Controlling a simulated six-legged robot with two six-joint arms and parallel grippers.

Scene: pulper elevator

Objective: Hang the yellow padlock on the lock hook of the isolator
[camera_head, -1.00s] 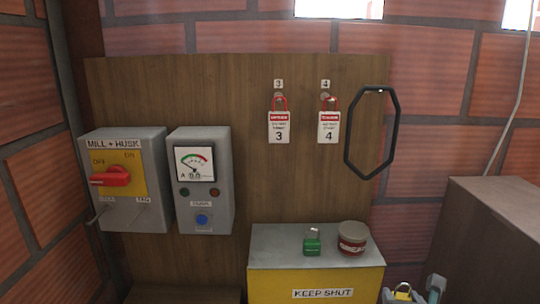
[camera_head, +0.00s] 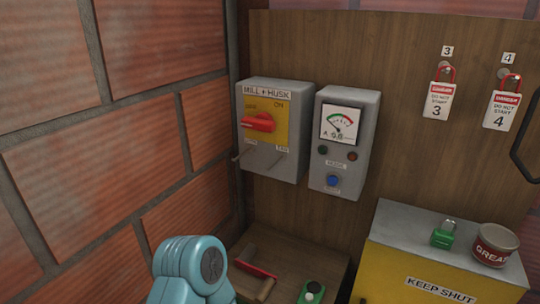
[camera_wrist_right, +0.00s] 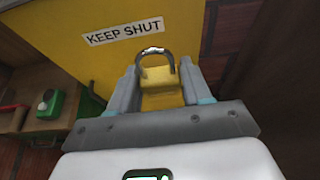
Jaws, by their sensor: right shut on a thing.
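The isolator (camera_head: 272,130) is a grey box marked MILL + HUSK on the left of the wooden board. Its red handle (camera_head: 258,122) points left towards OFF. Two thin hooks stick out low on its front; the left one, the lock hook (camera_head: 241,155), looks empty. In the right wrist view my right gripper (camera_wrist_right: 159,80) is shut on the yellow padlock (camera_wrist_right: 157,76), shackle upward, in front of the yellow box. The right gripper is outside the head view. A teal arm part of mine shows at the bottom left; no left gripper is visible.
A grey meter box (camera_head: 343,145) stands close right of the isolator. The yellow KEEP SHUT box (camera_head: 390,262) carries a green padlock (camera_head: 442,236) and a grease tin (camera_head: 494,245).

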